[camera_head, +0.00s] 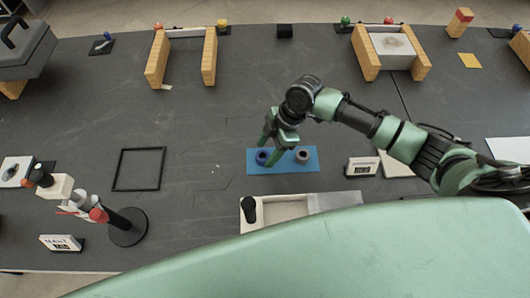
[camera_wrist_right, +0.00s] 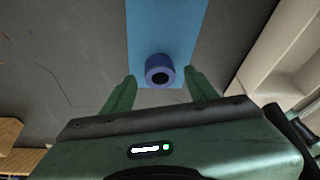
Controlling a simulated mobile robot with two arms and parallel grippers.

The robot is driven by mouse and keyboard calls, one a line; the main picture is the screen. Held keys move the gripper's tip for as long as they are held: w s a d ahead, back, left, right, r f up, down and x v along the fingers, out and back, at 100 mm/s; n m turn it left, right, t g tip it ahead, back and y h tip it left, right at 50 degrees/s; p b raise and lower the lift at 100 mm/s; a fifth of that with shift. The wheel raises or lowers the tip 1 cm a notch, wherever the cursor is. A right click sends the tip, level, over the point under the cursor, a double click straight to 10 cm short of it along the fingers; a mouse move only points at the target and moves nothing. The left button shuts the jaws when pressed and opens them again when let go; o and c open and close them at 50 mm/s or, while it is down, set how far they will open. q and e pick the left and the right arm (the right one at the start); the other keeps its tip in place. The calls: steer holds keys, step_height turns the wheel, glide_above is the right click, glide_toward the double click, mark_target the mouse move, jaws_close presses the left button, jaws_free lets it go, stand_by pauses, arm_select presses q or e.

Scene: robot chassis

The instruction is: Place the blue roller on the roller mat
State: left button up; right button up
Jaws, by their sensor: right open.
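The blue roller (camera_head: 263,157) stands on the left part of the light blue roller mat (camera_head: 290,169). A grey roller (camera_head: 302,156) stands on the mat's right part. My right gripper (camera_head: 270,152) is low over the mat, its fingers open around the blue roller's spot. In the right wrist view the blue roller (camera_wrist_right: 160,70) stands upright between the open fingertips (camera_wrist_right: 160,80), with gaps on both sides, and the blue mat (camera_wrist_right: 166,25) stretches beyond it. The grey roller does not show there. My left gripper is not in view.
A pale tray (camera_head: 285,208) with a black-knobbed item lies below the mat. A white label block (camera_head: 361,167) stands to its right. A black square frame (camera_head: 139,169) lies to the left. Wooden block stands (camera_head: 181,55) are at the back. The table between is clear.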

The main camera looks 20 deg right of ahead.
steer(key=b+v, duration=0.1)
steer(key=v, duration=0.9)
steer(key=shift+s, duration=0.1)
